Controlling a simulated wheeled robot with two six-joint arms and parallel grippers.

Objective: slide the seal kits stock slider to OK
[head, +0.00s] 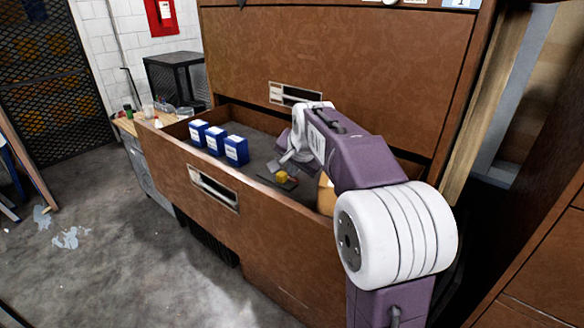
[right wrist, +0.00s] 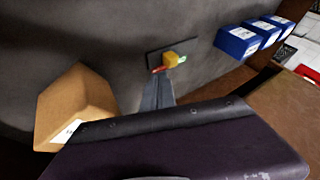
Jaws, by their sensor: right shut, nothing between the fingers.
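The stock slider is a small dark plate (head: 290,184) with a yellow knob (head: 282,177), lying on the floor of the open drawer (head: 170,160). In the right wrist view the yellow knob (right wrist: 171,60) sits between a red mark (right wrist: 159,70) and a green mark (right wrist: 183,59). I cannot read any lettering on it. My right gripper (head: 273,166) is shut and empty, reaching down into the drawer. Its fingertips (right wrist: 156,80) are close to the red end, beside the knob; I cannot tell whether they touch. My left gripper is not in view.
Three blue boxes (head: 215,139) stand in a row at the drawer's left. A tan cardboard box (right wrist: 75,105) is on the gripper's other side. The drawer's front wall and the brown cabinet (head: 340,60) behind bound the space. Drawer floor around the slider is mostly clear.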

